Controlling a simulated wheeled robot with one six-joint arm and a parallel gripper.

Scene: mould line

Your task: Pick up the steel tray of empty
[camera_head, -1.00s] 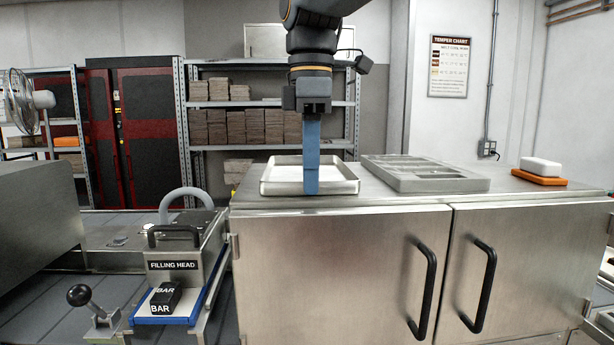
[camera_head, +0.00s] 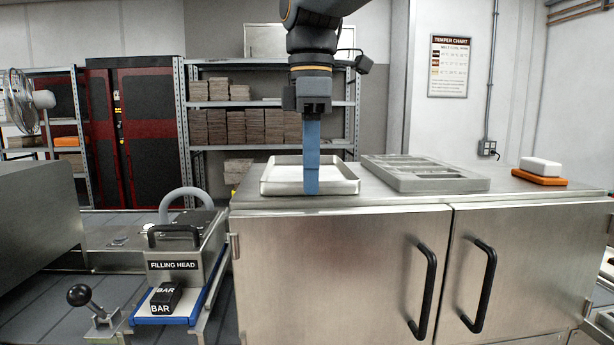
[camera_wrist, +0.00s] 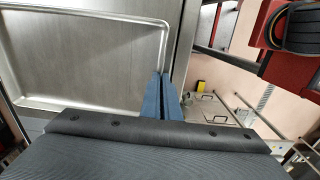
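The steel tray (camera_head: 274,188) is shallow and bright, with a raised rim, and lies flat on top of the steel cabinet. It looks empty. It fills the upper left of the wrist view (camera_wrist: 75,60). My gripper (camera_head: 312,185) points straight down at the tray's near wall, with its blue fingers close together. In the wrist view, the fingers (camera_wrist: 162,92) meet the tray's rim with only a narrow gap between them. They appear shut on that rim. The exact contact is partly hidden by the fingers.
A grey mould tray with recesses (camera_head: 440,184) lies right of the steel tray. A white block on an orange base (camera_head: 540,172) sits farther right. The cabinet (camera_head: 340,260) has black handles. The filling head (camera_head: 175,270) stands at lower left; shelves (camera_head: 270,148) stand behind.

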